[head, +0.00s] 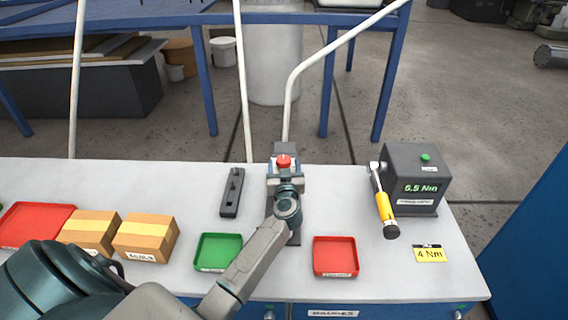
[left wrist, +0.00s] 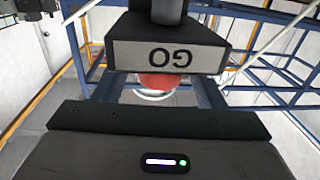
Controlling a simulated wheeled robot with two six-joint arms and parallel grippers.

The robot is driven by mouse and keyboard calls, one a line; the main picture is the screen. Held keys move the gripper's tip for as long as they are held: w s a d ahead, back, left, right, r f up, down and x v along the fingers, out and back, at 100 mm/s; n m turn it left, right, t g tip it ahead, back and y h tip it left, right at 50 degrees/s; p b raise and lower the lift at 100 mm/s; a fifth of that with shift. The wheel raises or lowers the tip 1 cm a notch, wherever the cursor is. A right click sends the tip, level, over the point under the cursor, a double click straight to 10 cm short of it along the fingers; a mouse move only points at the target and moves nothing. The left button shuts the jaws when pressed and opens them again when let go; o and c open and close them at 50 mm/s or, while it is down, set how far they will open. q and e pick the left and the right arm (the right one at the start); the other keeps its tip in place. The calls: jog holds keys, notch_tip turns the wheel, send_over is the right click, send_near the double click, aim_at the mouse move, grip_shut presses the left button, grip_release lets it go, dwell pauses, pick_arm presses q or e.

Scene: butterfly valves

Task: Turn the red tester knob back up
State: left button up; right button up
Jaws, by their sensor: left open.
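The red knob (head: 284,161) sits on top of a narrow grey device near the middle of the table's far edge. My left gripper (head: 286,180) is open and is right at the near side of the knob, its arm covering much of the device. I cannot tell whether the fingers touch the knob. My right gripper is not in view.
A green tray (head: 218,252), a red tray (head: 335,257), a black tool (head: 232,192) and cardboard boxes (head: 146,238) are on the table.

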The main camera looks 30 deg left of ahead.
pick_arm(q)
jog(key=shift+w+a, duration=0.25)
jog(key=shift+w, duration=0.1)
jog(key=shift+c, duration=0.4)
jog(key=c, duration=0.9)
jog(key=shift+r, duration=0.1)
